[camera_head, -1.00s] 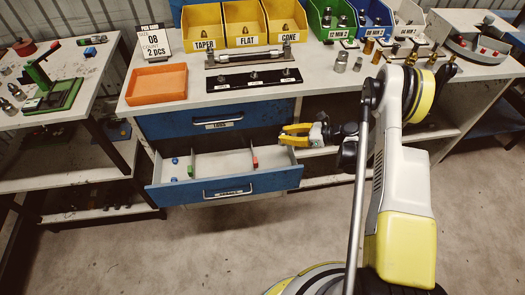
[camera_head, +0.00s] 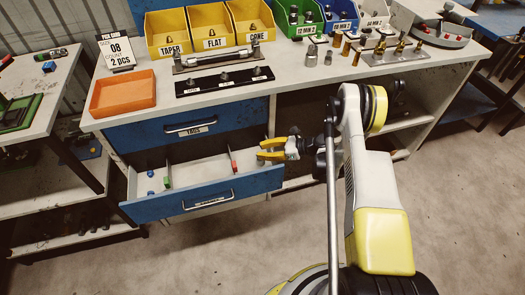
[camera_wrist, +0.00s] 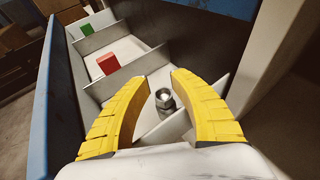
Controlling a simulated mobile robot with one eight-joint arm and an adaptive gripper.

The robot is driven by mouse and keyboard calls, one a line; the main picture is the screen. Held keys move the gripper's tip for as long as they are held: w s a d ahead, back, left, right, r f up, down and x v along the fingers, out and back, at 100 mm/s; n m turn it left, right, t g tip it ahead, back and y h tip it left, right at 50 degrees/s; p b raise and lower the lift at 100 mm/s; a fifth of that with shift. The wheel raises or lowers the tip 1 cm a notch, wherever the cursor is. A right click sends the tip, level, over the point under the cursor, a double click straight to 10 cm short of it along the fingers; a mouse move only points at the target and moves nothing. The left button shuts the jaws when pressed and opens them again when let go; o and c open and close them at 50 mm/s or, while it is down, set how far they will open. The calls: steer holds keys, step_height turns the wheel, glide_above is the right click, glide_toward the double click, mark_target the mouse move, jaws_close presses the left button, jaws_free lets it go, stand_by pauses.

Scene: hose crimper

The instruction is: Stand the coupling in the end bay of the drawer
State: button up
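The coupling (camera_wrist: 164,99) is a small grey metal fitting with a hex-shaped body. In the wrist view it stands upright in the near end bay of the drawer, between my fingers with a gap on each side. My gripper (camera_wrist: 160,80) has two yellow fingers, spread open around the coupling without visibly touching it. In the head view my gripper (camera_head: 272,152) is at the right end of the open blue drawer (camera_head: 205,198); the coupling cannot be made out there.
Thin dividers split the drawer. A red block (camera_wrist: 109,64) and a green block (camera_wrist: 87,29) lie in other bays. The drawer's side walls are close to my fingers. Above are the bench with an orange tray (camera_head: 123,94), yellow bins (camera_head: 212,28) and a black plate (camera_head: 225,82).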

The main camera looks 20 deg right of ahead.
steer(key=shift+d, duration=0.1)
steer(key=p+v, duration=0.1)
steer(key=v, duration=1.1)
stand_by(1.0)
